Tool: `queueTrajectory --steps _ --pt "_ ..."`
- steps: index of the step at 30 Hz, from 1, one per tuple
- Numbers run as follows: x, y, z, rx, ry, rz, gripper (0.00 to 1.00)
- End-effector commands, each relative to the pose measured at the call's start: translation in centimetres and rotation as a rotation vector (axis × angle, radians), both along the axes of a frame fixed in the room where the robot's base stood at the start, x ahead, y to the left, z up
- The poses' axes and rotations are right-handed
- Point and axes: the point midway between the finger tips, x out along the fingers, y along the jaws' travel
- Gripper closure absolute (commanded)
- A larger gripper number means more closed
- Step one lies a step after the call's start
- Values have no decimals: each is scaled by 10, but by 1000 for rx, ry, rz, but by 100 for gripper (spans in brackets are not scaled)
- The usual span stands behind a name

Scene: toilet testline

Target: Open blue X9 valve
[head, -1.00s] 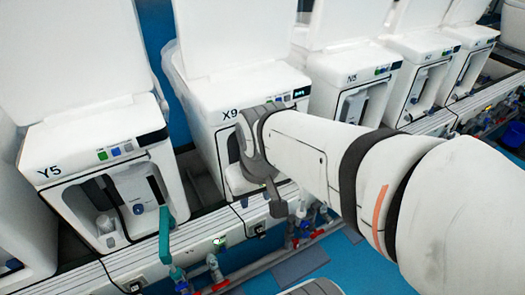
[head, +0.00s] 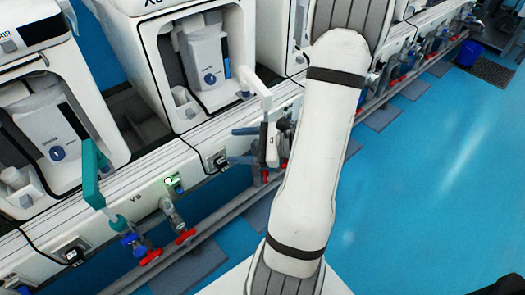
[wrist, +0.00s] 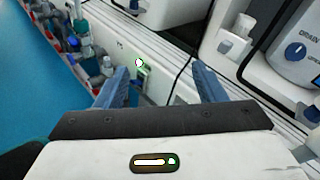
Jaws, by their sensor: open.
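The machine (head: 240,30) at upper centre in the head view is cut off at the top; only part of its label shows, starting with what looks like X. My gripper (head: 238,146) is in front of the panel below it, fingers pointing left. In the wrist view my gripper (wrist: 162,88) is open, with nothing between its two blue fingers. A blue valve handle (head: 130,238) is on the pipework at lower left. A blue handle also shows at upper left in the wrist view (wrist: 72,45). I cannot tell which valve belongs to X9; my arm hides part of the pipework.
Red valve handles (head: 185,236) sit along the low pipe. A teal hose part (head: 95,170) hangs from the left machine. A green light (head: 173,182) and a dark socket (head: 216,160) are on the panel. The blue floor (head: 430,190) is open at right.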

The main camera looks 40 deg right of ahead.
Motion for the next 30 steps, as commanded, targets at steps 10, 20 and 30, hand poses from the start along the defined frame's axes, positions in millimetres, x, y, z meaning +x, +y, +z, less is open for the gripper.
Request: queueTrajectory --steps 10,20,30 --pt "-22 -145 -137 313 -39 -683 36" --pt "-4 -157 -146 331 -47 -749 36" --pt "41 -153 -146 330 -46 -748 36"
